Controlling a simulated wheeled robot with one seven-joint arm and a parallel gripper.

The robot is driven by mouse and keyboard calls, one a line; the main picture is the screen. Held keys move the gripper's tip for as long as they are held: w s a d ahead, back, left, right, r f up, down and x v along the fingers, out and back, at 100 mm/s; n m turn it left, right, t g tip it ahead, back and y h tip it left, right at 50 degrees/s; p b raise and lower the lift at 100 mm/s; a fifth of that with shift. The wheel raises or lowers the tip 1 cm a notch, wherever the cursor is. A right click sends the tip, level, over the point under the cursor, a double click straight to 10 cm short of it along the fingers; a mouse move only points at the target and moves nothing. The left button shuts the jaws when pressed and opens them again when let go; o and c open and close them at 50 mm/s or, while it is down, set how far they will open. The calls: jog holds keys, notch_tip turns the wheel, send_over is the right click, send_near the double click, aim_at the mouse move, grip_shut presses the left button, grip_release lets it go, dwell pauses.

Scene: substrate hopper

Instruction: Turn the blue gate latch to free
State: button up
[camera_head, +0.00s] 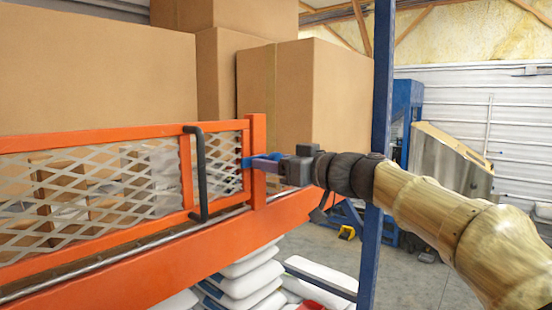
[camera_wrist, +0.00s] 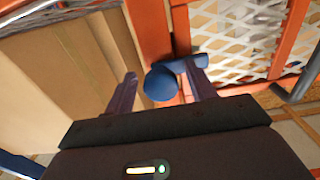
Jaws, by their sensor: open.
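The blue gate latch (camera_wrist: 160,85) shows in the wrist view as a round hub with a short lever reaching right, across the orange gate post. My gripper (camera_wrist: 163,74) is open, with one finger on each side of the hub. The right fingertip overlaps the lever in the picture; I cannot tell whether it touches. In the head view my gripper (camera_head: 262,162) is at the right end post of the orange mesh gate (camera_head: 258,128). A little blue of the latch (camera_head: 246,162) shows there, mostly hidden by the fingers and post.
A black handle (camera_head: 201,172) stands upright on the gate, left of my gripper. Large cardboard boxes (camera_head: 310,95) are behind the gate. A blue upright post (camera_head: 382,80) rises behind my wrist. White sacks (camera_head: 245,280) are stacked below the orange rail.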

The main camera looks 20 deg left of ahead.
jog(key=c, duration=0.9)
jog(key=shift+c, duration=0.2)
jog(key=shift+f+m+b, duration=0.1)
jog(key=shift+m+b, duration=0.3)
jog(key=shift+b, duration=0.05)
jog(key=m+b, duration=0.2)
jog(key=shift+m, duration=0.3)
jog(key=m+b, duration=0.1)
jog(key=m, duration=0.3)
jog(key=shift+s+m+b, duration=0.1)
jog(key=shift+m+b, duration=0.2)
jog(key=shift+b, duration=0.05)
jog(key=m, duration=0.5)
jog(key=shift+r, duration=0.2)
jog(key=m, duration=0.4)
jog(key=shift+m, duration=0.4)
